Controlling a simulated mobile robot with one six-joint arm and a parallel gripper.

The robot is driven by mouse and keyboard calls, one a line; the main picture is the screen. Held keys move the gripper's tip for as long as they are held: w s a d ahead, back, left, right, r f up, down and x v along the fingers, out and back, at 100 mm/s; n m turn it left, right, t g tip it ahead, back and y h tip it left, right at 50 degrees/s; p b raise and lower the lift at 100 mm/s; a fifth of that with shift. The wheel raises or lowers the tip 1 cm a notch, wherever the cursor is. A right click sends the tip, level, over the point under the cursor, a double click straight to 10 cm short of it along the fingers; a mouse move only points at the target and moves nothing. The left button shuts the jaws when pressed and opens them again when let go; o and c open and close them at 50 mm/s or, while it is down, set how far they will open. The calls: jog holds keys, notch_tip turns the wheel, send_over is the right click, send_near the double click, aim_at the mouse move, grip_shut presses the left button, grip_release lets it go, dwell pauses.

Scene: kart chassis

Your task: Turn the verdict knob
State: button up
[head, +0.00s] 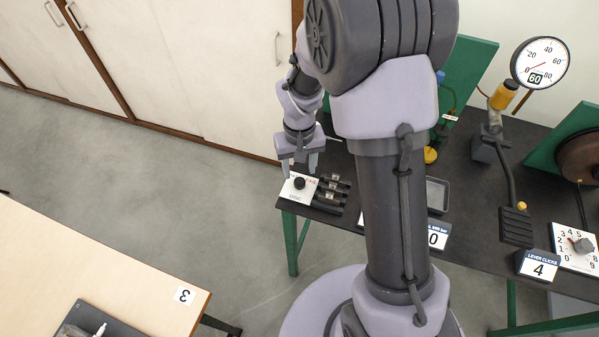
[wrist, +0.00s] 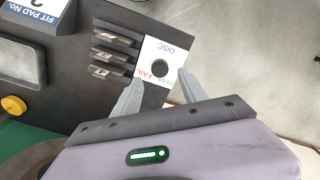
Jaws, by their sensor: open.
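The verdict knob (head: 299,183) is a small round black knob on a white plate (head: 296,195) at the left end of the dark bench. In the wrist view, the knob (wrist: 158,67) sits on the white plate (wrist: 173,62), which reads DISC, with FAIL in red and a partly covered word beside it. My gripper (head: 299,171) is open and empty, pointing down above the plate. In the wrist view, the fingertips (wrist: 160,82) lie either side of the plate's near end, apart from the knob. I cannot tell the exact height gap.
Several black slots with small labels (head: 331,193) stand right beside the plate. A grey tray (head: 437,195), a gauge (head: 541,63), a black pedal (head: 516,226) and a numbered dial (head: 583,245) are further right. Open floor lies left of the bench.

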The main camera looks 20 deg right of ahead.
aim_at(300, 181)
notch_tip(300, 181, up, 12)
jog(key=p, duration=0.3)
jog(key=shift+r+p, duration=0.2)
jog(key=shift+p, duration=0.15)
jog(key=s+a+r+m+t+y+b, duration=0.1)
jog(key=s+a+r+m+t+b, duration=0.1)
jog(key=s+r, duration=0.4)
jog(key=s+a+r+m+t+y+b, duration=0.1)
jog(key=s+r, duration=0.4)
jog(key=s, duration=0.8)
jog(key=a+m+t+b, duration=0.1)
jog(key=t, duration=0.1)
jog(key=shift+s+r+t+b, duration=0.15)
jog(key=shift+r+t+b, duration=0.15)
jog(key=shift+r+t, duration=0.1)
